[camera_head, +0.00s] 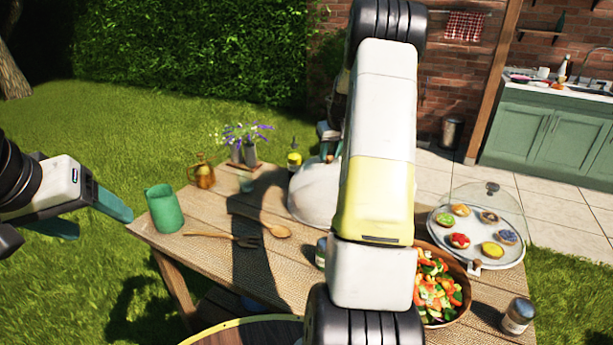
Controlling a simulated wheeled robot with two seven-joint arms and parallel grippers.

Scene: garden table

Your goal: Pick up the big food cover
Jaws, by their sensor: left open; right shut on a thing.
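The big food cover (312,192), a pale whitish dome, is at the middle of the table; my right arm hides its right side. My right gripper (328,148), with teal fingers, is at the top of this dome and shut on it, partly hidden behind my own arm. Whether the dome's rim touches the table cannot be told. My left gripper (103,226) is open and empty, beyond the table's left edge, left of the green pitcher (164,209).
A smaller clear dome (485,203) stands over several pastries on a tray at right. A vegetable bowl (462,314) and a jar (517,316) are at front right. A wooden spoon (279,231), fork (247,241), oil bottle (202,176) and flowers (247,137) are left of the cover.

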